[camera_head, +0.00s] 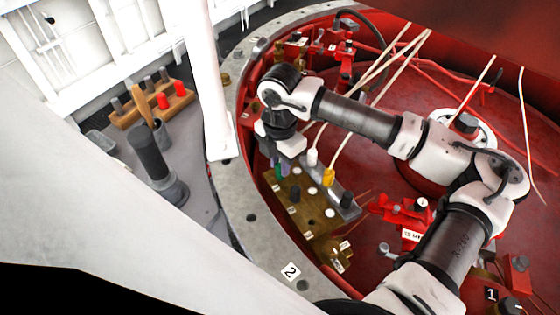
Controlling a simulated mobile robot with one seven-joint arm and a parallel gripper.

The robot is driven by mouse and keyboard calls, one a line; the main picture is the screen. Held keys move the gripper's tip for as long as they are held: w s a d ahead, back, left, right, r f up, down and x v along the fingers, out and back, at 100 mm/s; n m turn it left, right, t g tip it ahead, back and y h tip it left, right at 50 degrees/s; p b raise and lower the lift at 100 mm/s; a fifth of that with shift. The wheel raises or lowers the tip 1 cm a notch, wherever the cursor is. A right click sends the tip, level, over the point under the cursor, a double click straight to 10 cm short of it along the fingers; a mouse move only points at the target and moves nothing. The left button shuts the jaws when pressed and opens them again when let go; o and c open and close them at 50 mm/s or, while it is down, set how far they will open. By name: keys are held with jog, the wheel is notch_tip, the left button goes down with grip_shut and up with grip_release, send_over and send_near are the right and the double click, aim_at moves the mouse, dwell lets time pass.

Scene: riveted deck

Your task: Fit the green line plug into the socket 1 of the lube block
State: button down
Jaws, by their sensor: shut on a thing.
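The green line plug (279,171) is small in the head view, at the upper left end of the lube block. My gripper (275,162) is above it, pointing down, and is shut on the green plug. The lube block (312,209) is a brass-coloured block with small white labels along its left edge and pale round spots on top. The label numbers are too small to read, so I cannot tell which is socket 1. The plug's lower end is close to the block's far end; whether it touches or is inside a socket I cannot tell.
A grey rack (349,212) beside the block holds a white plug (312,157), a yellow plug (328,177) and a black plug (347,198). Pale lines run up from it. Red valve parts (400,207) lie to the right. A grey curved rim (249,217) borders the left.

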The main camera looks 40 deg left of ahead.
jog(key=shift+f, duration=0.15)
jog(key=c, duration=1.2)
grip_release()
jog(key=shift+o, duration=0.2)
notch_tip(320, 180, up, 14)
jog(key=b, duration=0.2)
jog(key=shift+b, duration=0.3)
jog(key=shift+s+f, duration=0.1)
jog(key=shift+f, duration=0.05)
